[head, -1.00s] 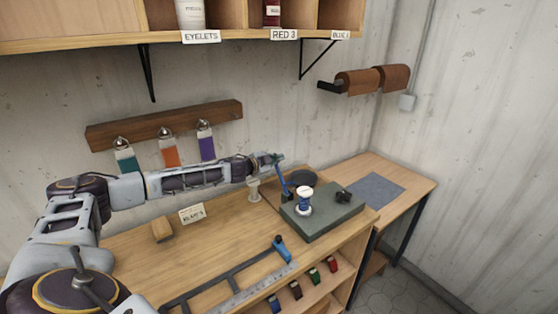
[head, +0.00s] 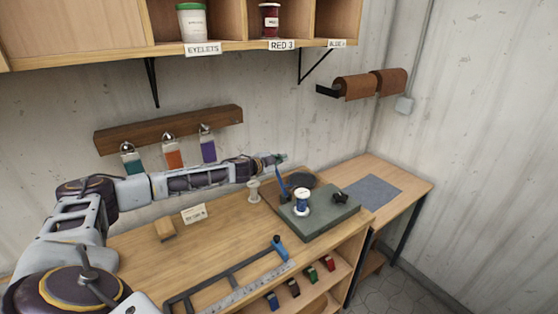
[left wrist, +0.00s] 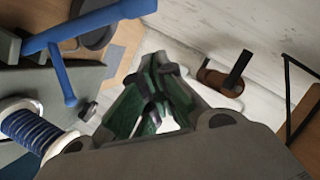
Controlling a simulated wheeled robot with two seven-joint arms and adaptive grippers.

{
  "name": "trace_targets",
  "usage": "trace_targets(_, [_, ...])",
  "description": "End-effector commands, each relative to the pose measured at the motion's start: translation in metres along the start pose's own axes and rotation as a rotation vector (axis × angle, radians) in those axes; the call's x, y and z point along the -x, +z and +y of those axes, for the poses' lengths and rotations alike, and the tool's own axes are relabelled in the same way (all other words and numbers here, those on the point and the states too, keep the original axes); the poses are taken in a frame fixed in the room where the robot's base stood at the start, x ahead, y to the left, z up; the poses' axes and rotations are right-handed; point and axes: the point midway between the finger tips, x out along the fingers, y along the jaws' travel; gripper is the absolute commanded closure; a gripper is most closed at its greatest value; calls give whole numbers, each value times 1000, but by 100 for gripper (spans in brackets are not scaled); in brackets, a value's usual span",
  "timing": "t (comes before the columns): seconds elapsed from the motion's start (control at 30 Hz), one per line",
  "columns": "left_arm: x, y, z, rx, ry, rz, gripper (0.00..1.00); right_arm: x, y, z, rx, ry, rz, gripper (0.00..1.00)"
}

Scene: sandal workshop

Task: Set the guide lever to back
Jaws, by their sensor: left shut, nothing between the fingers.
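A slim blue lever (head: 281,184) rises from the left part of a grey-green machine base (head: 322,221) on the bench. It leans slightly, with its top close to my left gripper (head: 278,158). My left gripper is shut and empty, with its green-padded fingers (left wrist: 158,98) also in the left wrist view. There the blue lever (left wrist: 92,24) shows at upper left, apart from the fingers. Whether the gripper touches the lever in the head view I cannot tell. A white spool of blue thread (head: 301,202) stands on the base and shows in the left wrist view (left wrist: 30,129). My right gripper is out of view.
A dark knob (head: 341,197) sits on the base, and a pale post (head: 254,190) stands left of it. A ruler fence with a blue handle (head: 280,250) lies in front. Above are a tag rack (head: 170,128) and shelf (head: 110,35). A grey mat (head: 372,189) lies at right.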

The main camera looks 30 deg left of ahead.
Motion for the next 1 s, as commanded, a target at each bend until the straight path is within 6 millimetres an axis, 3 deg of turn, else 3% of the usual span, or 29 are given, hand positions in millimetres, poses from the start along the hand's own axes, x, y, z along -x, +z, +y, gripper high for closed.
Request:
trace_targets(0.07, [0, -4, -3, 1, 1, 0, 100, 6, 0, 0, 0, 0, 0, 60])
trace_targets(1.0, [66, 0, 0, -1, 0, -1, 100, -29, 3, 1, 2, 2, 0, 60])
